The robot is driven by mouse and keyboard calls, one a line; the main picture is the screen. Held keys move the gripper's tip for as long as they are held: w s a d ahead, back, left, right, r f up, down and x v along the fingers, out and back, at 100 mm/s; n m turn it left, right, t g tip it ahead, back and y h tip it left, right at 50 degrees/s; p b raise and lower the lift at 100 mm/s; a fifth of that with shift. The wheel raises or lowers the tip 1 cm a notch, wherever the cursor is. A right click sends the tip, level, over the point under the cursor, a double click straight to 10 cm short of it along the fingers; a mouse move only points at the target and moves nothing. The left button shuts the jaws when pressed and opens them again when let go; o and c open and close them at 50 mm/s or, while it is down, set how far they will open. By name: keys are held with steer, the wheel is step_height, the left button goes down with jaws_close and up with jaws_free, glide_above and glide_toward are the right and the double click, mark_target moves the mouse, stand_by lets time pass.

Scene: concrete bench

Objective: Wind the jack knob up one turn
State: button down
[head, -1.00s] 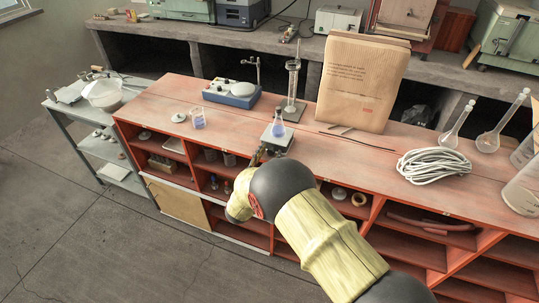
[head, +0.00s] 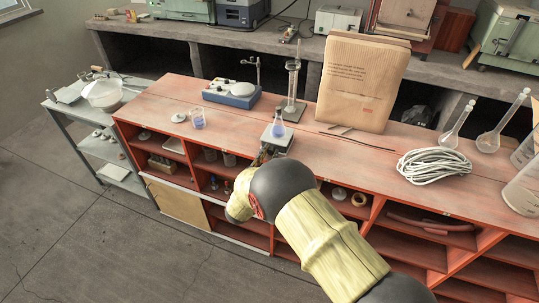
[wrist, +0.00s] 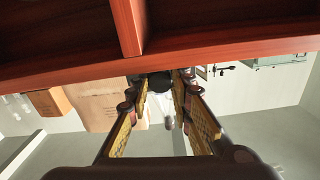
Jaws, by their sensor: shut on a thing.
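The lab jack (head: 276,141) stands at the front edge of the orange-red bench, with a small conical flask of blue liquid (head: 278,128) upright on its top plate. My gripper (head: 262,155) reaches up to the jack's front, and my arm hides part of the contact in the head view. In the wrist view my gripper (wrist: 161,80) has its two yellow-patterned fingers on either side of the dark round knob (wrist: 158,83), shut on it. The pale flask shows blurred behind the knob in the wrist view.
The bench's front edge (wrist: 220,52) crosses the wrist view close to my fingers. A paper sack (head: 360,85) and coiled cable (head: 432,165) are to the right.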

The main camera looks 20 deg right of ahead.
steer(key=shift+m+b, duration=0.7)
steer(key=shift+m, duration=0.7)
steer(key=c, duration=1.6)
jaws_free()
steer(key=shift+c, duration=0.2)
steer(key=shift+o, duration=0.3)
steer(key=v, duration=1.2)
